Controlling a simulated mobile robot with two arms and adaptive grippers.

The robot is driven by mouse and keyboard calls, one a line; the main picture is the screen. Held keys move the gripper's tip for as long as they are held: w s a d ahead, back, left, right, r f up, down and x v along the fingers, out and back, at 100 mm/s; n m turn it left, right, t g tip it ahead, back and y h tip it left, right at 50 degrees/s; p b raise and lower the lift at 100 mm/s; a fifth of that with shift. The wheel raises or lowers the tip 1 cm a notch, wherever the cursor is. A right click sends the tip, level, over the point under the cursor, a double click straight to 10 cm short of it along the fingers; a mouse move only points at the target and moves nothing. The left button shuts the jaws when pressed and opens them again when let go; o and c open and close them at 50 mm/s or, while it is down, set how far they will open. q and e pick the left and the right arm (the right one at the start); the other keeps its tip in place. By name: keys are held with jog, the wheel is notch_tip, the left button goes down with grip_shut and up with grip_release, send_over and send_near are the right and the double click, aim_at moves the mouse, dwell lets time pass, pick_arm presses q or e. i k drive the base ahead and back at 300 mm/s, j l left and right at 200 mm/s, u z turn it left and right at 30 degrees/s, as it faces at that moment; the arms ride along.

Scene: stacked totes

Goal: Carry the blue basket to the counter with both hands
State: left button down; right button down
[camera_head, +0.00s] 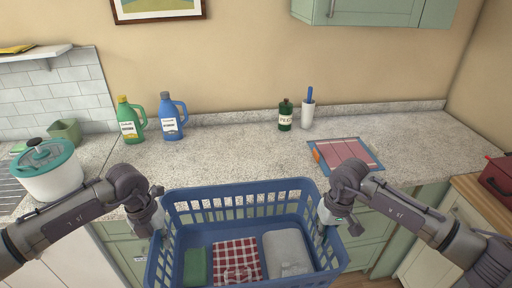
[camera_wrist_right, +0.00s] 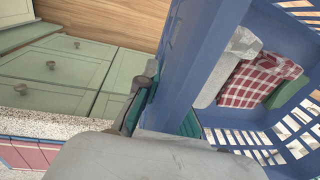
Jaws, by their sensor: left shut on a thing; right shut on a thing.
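The blue basket (camera_head: 240,187) is held level between my two grippers, in front of the speckled counter (camera_head: 230,155). Inside it lie a green cloth (camera_head: 195,266), a red checked cloth (camera_head: 237,258) and a grey cloth (camera_head: 288,250). My left gripper (camera_head: 157,228) is shut on the basket's left rim. My right gripper (camera_head: 326,226) is shut on the right rim; its fingers also show against the blue wall in the right wrist view (camera_wrist_right: 145,105). The fingertips are partly hidden in the head view.
A green bottle (camera_head: 130,120), a blue bottle (camera_head: 172,118), a dark green bottle (camera_head: 285,115) and a white brush holder (camera_head: 307,114) stand along the back. A white pot (camera_head: 50,178) is at the left. A board with a red mat (camera_head: 345,153) lies at right. The counter's middle is clear.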

aim_at(242, 172)
jog(key=i, duration=1.4)
